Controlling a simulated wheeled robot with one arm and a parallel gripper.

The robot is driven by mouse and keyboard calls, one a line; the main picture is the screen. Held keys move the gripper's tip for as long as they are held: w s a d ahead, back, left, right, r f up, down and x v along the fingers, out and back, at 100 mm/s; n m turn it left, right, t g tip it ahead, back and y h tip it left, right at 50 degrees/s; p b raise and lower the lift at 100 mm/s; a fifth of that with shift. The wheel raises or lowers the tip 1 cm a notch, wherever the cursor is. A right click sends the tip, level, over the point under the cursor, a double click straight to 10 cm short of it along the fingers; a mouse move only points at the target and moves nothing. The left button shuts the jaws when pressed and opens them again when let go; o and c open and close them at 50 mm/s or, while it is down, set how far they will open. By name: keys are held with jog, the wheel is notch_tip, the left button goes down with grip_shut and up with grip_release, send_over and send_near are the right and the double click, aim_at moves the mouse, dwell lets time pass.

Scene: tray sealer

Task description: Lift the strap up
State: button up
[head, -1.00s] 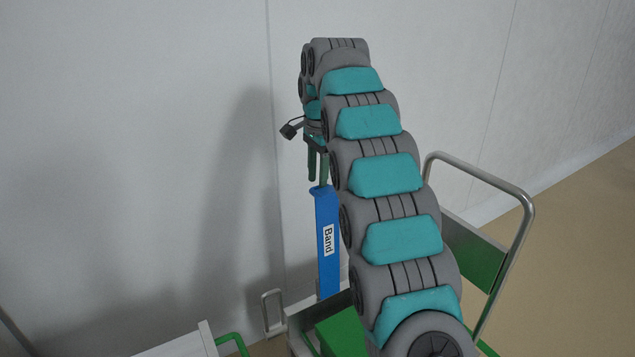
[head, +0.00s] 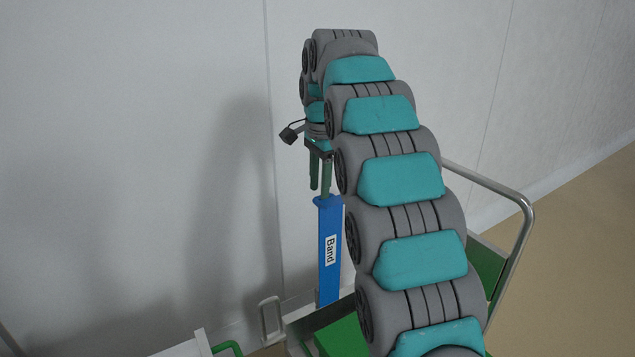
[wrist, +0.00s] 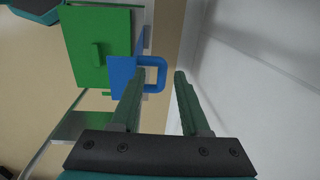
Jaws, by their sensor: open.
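The strap is a tall blue upright piece labelled "Band" (head: 329,252), standing against the pale wall in the head view. In the wrist view its top shows as a blue block with a loop-shaped handle (wrist: 163,75). My gripper (head: 321,192) points down just above the top of the strap. In the wrist view my gripper (wrist: 159,74) is open, with the loop's outer bar in the gap between the fingertips and the left fingertip over the loop's opening. I cannot tell whether the fingers touch it.
A green box with a handle (wrist: 98,50) lies left of the strap in the wrist view. A metal rail (head: 510,190) curves up at the right. A small metal loop (head: 271,318) stands left of the strap's foot. The wall (head: 130,130) is close behind.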

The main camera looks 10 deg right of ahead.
jog(key=s+r+b, duration=0.1)
jog(key=s, duration=1)
jog(key=shift+s, duration=0.3)
jog(key=shift+a, duration=0.1)
